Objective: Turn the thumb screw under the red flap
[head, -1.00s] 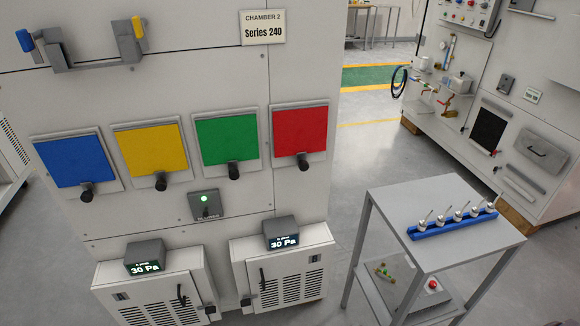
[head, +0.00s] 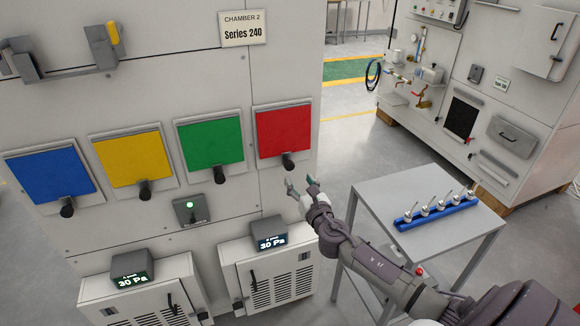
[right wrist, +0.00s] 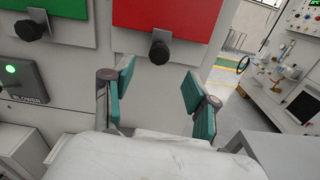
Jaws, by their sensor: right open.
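The red flap (head: 284,131) is the rightmost of the coloured flaps on the chamber front and hangs closed. Its black thumb screw (head: 288,161) sticks out at the flap's lower edge. In the right wrist view the red flap (right wrist: 160,14) is at the top, with its thumb screw (right wrist: 159,50) below it, beyond and above the fingertips. My right gripper (head: 302,182) is open and empty, a little below and right of the thumb screw, apart from it. Its two teal fingers (right wrist: 155,78) are spread wide in the right wrist view. My left gripper is out of view.
Green (head: 210,143), yellow (head: 134,158) and blue (head: 50,175) flaps with similar screws are to the left. A blower switch (head: 191,209) and two pressure displays sit below. A grey table (head: 376,203) with a blue rack (head: 437,213) stands to the right.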

